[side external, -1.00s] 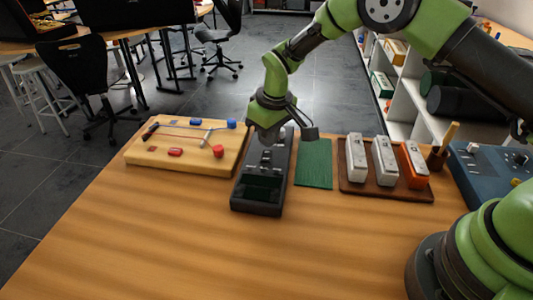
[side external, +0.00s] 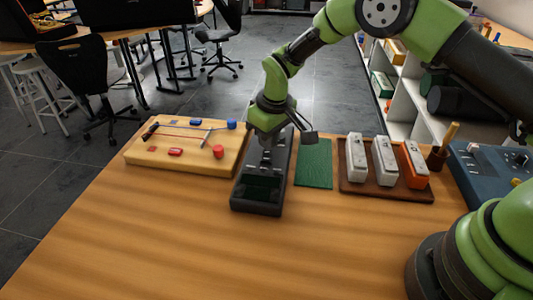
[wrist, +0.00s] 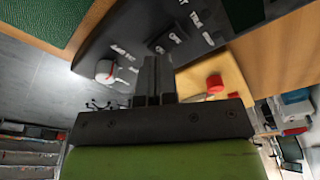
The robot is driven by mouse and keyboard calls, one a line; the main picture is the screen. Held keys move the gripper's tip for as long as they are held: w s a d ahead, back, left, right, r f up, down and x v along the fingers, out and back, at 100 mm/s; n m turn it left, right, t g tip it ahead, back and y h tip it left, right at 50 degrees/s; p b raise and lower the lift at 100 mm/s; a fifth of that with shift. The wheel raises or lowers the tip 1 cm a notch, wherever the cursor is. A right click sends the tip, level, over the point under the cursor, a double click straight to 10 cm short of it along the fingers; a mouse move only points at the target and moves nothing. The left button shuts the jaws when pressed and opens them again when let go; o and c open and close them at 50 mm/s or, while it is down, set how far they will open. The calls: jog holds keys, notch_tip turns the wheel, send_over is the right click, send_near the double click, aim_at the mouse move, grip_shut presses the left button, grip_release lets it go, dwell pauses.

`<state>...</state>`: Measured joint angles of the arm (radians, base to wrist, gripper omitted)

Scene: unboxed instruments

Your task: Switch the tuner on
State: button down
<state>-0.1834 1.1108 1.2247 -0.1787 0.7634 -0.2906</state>
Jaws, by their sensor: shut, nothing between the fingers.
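The tuner is a dark box (side external: 282,168) near the middle of the table, with a dark green screen (side external: 263,185) at its near end. In the wrist view its dark face (wrist: 195,22) carries white lettering, with small dark switch parts (wrist: 163,42) beside ON and OFF labels. My gripper (side external: 266,147) points down over the far half of the tuner. Its fingers (wrist: 154,62) are shut and empty, close to the switch area. I cannot tell whether they touch it.
A wooden board with coloured parts (side external: 185,150) lies left of the tuner. A green mat (side external: 314,165) lies to the right, then a brown tray (side external: 385,190) holding white and orange blocks. A blue instrument (side external: 485,180) stands far right. The near table is clear.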

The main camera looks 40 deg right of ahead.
jog(key=shift+f, duration=0.75)
dwell(0.3)
jog(key=shift+r, duration=3.5)
